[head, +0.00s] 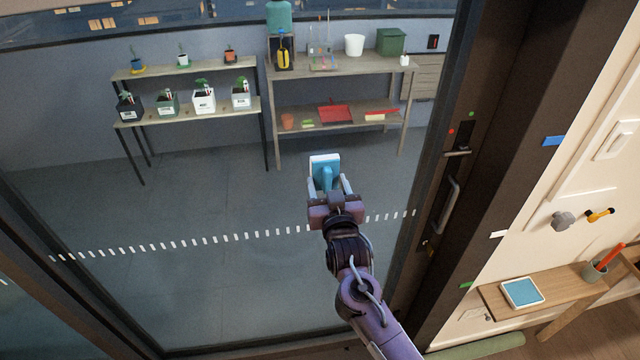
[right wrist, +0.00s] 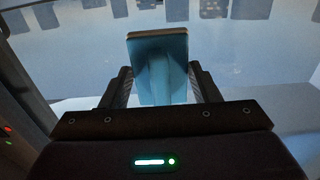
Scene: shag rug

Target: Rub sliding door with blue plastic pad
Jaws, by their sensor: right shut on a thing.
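The blue plastic pad (head: 325,172) is a block with a blue handle and a pale face. My right gripper (head: 328,190) is shut on its handle and holds it up in front of the sliding door's glass (head: 230,205). In the right wrist view, the pad (right wrist: 158,68) stands between the two fingers of the gripper (right wrist: 158,90). I cannot tell whether the pad's face touches the glass. The sliding door has a dark frame and a row of white marks across its pane. My left gripper is not in view.
Beyond the glass stand a plant shelf (head: 190,108) and a shelf with pots and tools (head: 345,68). A door handle (head: 449,202) is on the dark frame to the right. A small wooden shelf (head: 555,290) with a blue-topped tray (head: 522,292) sticks out at lower right.

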